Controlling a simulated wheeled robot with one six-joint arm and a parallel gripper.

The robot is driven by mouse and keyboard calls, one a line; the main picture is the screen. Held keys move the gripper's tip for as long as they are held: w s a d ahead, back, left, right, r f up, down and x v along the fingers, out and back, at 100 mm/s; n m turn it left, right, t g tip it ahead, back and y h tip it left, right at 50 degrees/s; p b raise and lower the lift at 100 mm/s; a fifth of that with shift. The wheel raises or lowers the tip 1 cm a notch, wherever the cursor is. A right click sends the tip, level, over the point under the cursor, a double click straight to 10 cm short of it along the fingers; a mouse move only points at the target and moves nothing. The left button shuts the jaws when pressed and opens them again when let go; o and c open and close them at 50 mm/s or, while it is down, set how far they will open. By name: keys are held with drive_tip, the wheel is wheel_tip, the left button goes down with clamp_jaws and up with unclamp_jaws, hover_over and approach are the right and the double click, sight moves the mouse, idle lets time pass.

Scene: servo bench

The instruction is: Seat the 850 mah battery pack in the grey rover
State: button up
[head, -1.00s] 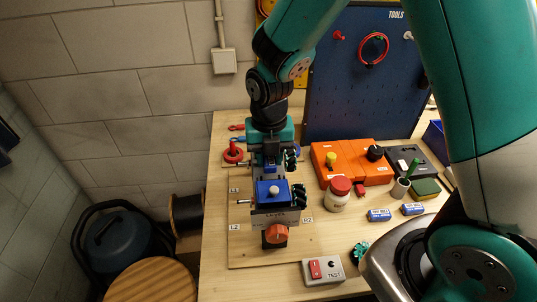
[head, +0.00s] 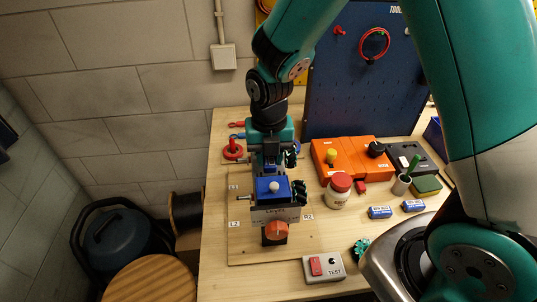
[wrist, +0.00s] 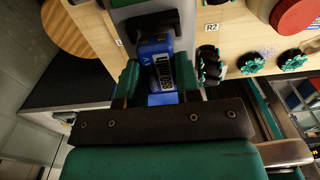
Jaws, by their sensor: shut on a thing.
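My gripper (wrist: 158,82) is shut on the 850 mAh battery pack (wrist: 163,68), a blue block with a printed label, seen between the green fingers in the wrist view. The pack's far end is at a black part (wrist: 152,28) on a grey body; I cannot tell how far in it sits.
Two blue batteries (head: 380,212) (head: 413,206) lie to the right, near a red-lidded jar (head: 338,191). A test box (head: 323,268) and a loose wheel (head: 361,250) are in front. An orange unit (head: 350,158) stands behind. The board left of the rover is mostly clear.

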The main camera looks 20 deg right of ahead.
sight(269, 158)
drive_tip(key=shift+f, duration=0.35)
idle(0.3)
drive_tip(key=o, duration=1.1)
drive_tip(key=shift+c, duration=1.3)
drive_tip(key=shift+r, duration=0.15)
wheel_tip(269, 158, up, 7)
drive_tip(key=p, duration=0.5)
drive_tip(key=shift+p, duration=0.4)
